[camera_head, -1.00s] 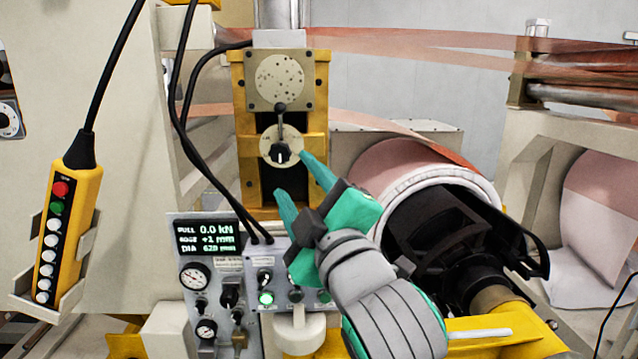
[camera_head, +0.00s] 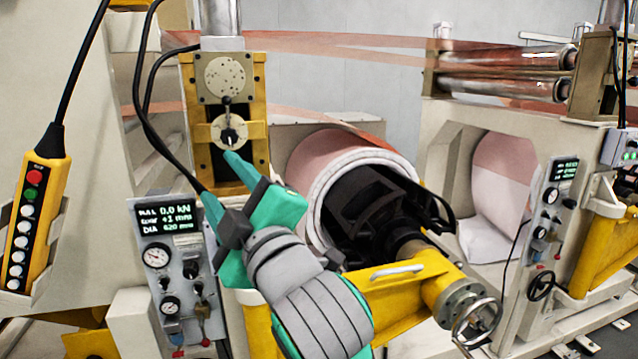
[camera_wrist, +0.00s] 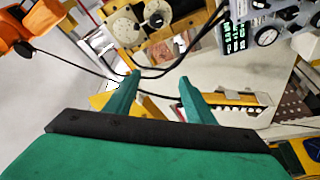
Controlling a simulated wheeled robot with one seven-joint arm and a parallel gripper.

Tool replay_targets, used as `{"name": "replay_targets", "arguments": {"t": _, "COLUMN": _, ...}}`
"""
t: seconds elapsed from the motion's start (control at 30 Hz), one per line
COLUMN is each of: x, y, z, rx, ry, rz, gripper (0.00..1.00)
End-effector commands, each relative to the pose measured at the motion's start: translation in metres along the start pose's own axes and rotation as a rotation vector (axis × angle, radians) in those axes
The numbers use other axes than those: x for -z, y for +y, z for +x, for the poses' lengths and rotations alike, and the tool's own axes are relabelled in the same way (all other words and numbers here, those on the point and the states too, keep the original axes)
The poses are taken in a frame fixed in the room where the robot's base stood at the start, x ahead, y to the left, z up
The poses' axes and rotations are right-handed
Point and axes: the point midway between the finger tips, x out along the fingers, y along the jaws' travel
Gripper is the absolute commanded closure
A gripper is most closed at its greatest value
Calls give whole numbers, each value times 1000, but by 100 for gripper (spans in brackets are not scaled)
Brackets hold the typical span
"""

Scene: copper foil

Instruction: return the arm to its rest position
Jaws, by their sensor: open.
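My gripper (camera_head: 221,178) has teal fingers and sits in front of the yellow-framed roll stand (camera_head: 256,140) in the head view. Its fingers are spread with nothing between them. One fingertip overlaps the picture of the lower round dial (camera_head: 229,132); I cannot tell whether it touches. In the wrist view my gripper (camera_wrist: 160,82) also shows two separate teal fingers with an empty gap. My grey forearm runs down to the lower middle and hides part of the control panel.
A control panel (camera_head: 180,262) stands left of my arm, and a yellow push-button pendant (camera_head: 38,215) hangs at far left. A copper coil (camera_head: 330,165) on a dark mandrel lies to the right, with a handwheel (camera_head: 477,320) below. A second panel (camera_head: 548,215) stands farther right.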

Motion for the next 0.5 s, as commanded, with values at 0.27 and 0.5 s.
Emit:
{"name": "replay_targets", "arguments": {"t": 0.27, "x": -23, "y": -15, "z": 0, "rx": -19, "ry": -6, "rz": 88, "gripper": 51}}
{"name": "replay_targets", "arguments": {"t": 0.5, "x": -50, "y": -34, "z": -2, "rx": -46, "ry": -17, "rz": 189, "gripper": 51}}
